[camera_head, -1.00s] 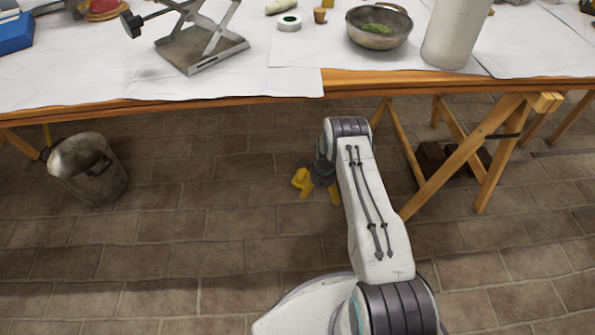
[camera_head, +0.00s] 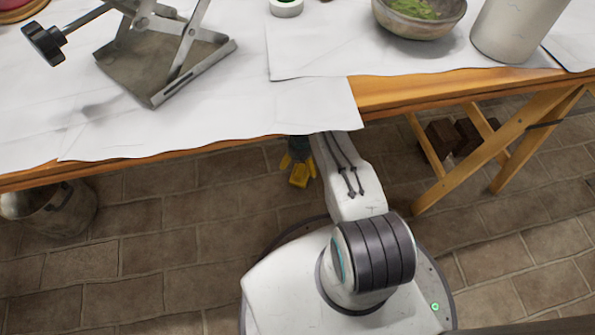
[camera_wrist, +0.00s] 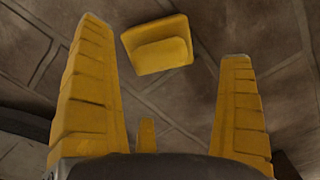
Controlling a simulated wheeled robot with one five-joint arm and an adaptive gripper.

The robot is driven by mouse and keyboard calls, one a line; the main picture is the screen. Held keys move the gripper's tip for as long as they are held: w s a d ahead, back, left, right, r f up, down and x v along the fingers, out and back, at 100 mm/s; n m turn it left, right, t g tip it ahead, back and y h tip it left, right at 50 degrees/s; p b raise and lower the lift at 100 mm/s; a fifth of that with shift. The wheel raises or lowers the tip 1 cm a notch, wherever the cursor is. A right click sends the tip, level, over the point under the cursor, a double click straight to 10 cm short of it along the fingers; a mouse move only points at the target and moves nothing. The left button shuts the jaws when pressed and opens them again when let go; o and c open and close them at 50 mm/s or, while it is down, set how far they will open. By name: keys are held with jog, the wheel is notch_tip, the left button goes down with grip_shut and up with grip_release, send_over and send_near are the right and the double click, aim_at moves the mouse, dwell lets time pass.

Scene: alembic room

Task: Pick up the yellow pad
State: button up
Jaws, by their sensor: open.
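The yellow pad (camera_wrist: 157,45) is a small blocky piece with a raised or recessed face, lying on the brown tiled floor in the wrist view. It sits near the top, beyond and between the two yellow fingers of my gripper (camera_wrist: 163,60). In the head view my gripper (camera_head: 298,162) is low by the table's front edge, partly hidden by the tabletop. Yellow shapes show there, but I cannot tell pad from fingers for certain.
The wooden table (camera_head: 420,92) overhangs my gripper and forearm. Its trestle leg (camera_head: 500,140) stands to the right, with dark blocks (camera_head: 460,136) behind. A metal bucket (camera_head: 55,207) is at the left. Floor (camera_head: 180,230) left of my base is clear.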

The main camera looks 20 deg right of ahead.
aim_at(300, 170)
jog(key=shift+f+b, duration=1.75)
jog(key=shift+f, duration=1.4)
jog(key=shift+c, duration=0.4)
jog(key=shift+s, duration=0.1)
grip_shut()
jog(key=shift+r, duration=0.2)
